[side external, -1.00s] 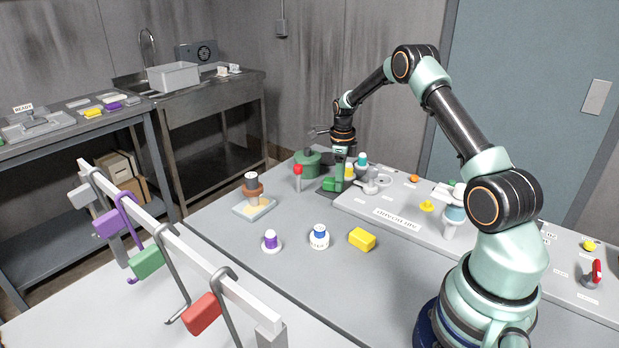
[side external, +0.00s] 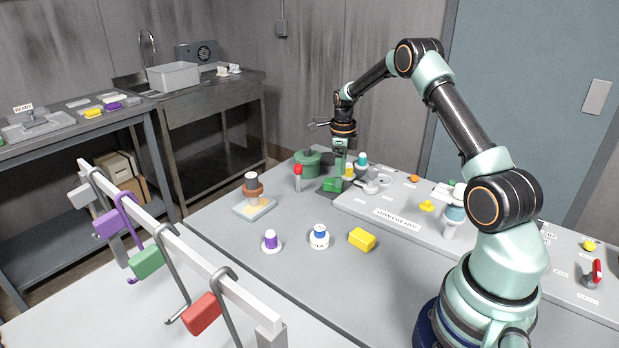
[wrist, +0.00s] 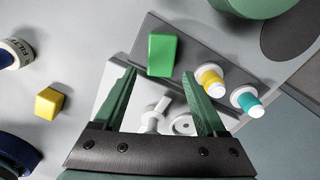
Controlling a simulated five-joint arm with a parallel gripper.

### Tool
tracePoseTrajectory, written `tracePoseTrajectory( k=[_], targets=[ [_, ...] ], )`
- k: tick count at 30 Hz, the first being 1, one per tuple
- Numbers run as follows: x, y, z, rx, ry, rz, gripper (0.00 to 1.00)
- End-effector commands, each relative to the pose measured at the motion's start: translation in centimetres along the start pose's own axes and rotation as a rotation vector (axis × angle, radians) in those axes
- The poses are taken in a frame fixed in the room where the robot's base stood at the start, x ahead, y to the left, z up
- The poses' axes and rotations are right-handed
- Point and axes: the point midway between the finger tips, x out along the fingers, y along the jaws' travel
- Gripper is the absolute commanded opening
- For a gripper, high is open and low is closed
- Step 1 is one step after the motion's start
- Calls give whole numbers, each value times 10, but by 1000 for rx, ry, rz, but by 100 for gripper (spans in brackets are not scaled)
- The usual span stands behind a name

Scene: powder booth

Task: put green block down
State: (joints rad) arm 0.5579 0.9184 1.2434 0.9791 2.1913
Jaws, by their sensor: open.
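The green block (side external: 331,184) lies on a dark grey plate (side external: 323,191) at the far end of the table. In the wrist view the green block (wrist: 162,54) rests on the dark plate (wrist: 205,55), just beyond my fingertips. My gripper (side external: 339,167) is above the block, pointing down. In the wrist view my gripper (wrist: 159,73) is open, with its two green fingers spread apart and nothing held between them. The block's underside is hidden.
Yellow-capped (wrist: 210,78) and teal-capped (wrist: 247,101) bottles stand close to the right finger. A green pot (side external: 307,162) and a red-knobbed lever (side external: 298,175) are nearby. A yellow block (side external: 362,239) lies nearer the front. A hook rail (side external: 185,258) stands at front left.

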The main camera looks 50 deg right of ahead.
Motion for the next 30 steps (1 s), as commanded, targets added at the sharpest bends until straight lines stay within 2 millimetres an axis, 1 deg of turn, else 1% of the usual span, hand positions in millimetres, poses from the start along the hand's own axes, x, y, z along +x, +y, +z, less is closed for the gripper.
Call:
tracePoseTrajectory(
  k=[1,3,9,13,17,20,23,26,27,29,30],
  targets=[
    [-12,0,0,0,-2,-3,74],
    [-27,-1,0,0,-3,-4,74],
    [-67,-1,0,0,-3,-4,74],
    [-85,-1,0,0,-2,-3,74],
    [-95,0,0,-1,-1,-1,74],
    [-104,5,3,-39,-5,-7,74],
    [-122,19,10,-167,-19,-29,74],
    [-148,46,19,-389,-37,-66,74],
    [-158,59,22,-494,-44,-85,74],
    [-174,80,25,-655,-53,-114,74],
    [-182,94,26,-761,-57,-135,74]
  ],
)
